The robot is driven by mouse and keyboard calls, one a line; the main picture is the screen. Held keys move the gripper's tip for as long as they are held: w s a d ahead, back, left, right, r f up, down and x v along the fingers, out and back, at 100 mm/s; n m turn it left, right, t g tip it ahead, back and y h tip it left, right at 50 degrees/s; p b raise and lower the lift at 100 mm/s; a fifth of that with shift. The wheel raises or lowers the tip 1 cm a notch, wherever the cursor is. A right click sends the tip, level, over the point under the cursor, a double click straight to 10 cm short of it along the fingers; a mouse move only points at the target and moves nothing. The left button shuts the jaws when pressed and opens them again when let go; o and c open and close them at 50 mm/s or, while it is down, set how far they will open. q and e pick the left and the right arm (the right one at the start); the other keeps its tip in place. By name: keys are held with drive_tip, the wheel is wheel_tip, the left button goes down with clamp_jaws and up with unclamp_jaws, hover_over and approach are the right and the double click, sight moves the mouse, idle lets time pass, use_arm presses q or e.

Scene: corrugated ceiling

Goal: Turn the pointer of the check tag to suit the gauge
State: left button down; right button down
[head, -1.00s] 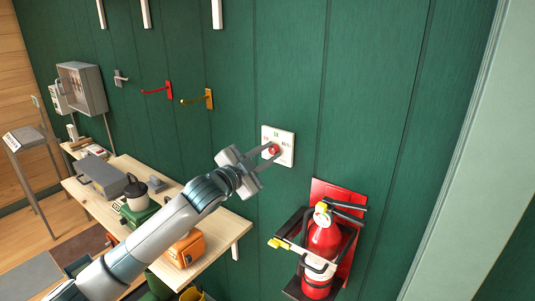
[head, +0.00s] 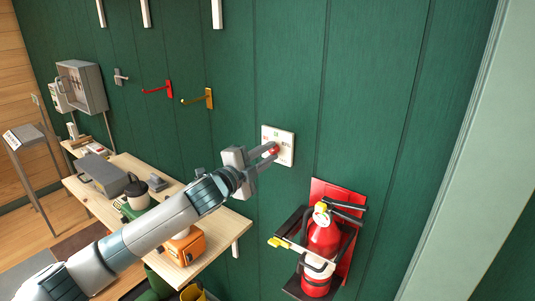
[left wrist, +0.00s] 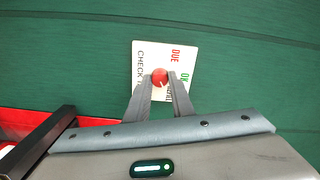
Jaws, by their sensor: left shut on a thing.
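The check tag (head: 287,151) is a white square plate on the green wall. In the left wrist view the tag (left wrist: 146,55) bears red "DUE", green "OK", a third word partly covered by a finger, and "CHECK" along one side. Its pointer is a round red knob (head: 274,150), also in the left wrist view (left wrist: 159,76), with a small pale mark. My left gripper (head: 270,154) is shut on the knob, a finger on each side. The gauge (head: 321,214) is a small pale dial atop the red extinguisher; its reading is too small to tell. My right gripper is not in view.
The red extinguisher (head: 323,240) hangs in a dark bracket below and right of the tag. A wooden bench (head: 219,238) with a grey toolbox (head: 103,178) and an orange case (head: 187,247) stands at left. Hooks and a grey box are on the wall.

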use_arm(q)
drive_tip(key=c, duration=1.5)
unclamp_jaws()
drive_tip(key=shift+c, duration=0.2)
drive_tip(key=shift+s, duration=0.1)
drive_tip(key=shift+s+a+f+b, duration=0.1)
drive_tip(key=shift+s+a+b, duration=0.2)
drive_tip(key=shift+s+a, duration=0.1)
drive_tip(key=b+v, duration=0.4)
drive_tip(key=v, duration=1.2)
drive_tip(key=shift+b, duration=0.4)
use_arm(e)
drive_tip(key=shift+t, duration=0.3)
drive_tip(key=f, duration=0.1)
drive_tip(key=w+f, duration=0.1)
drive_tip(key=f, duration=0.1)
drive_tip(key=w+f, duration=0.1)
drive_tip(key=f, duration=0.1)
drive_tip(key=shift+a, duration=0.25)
use_arm(q)
drive_tip(key=shift+s, duration=0.1)
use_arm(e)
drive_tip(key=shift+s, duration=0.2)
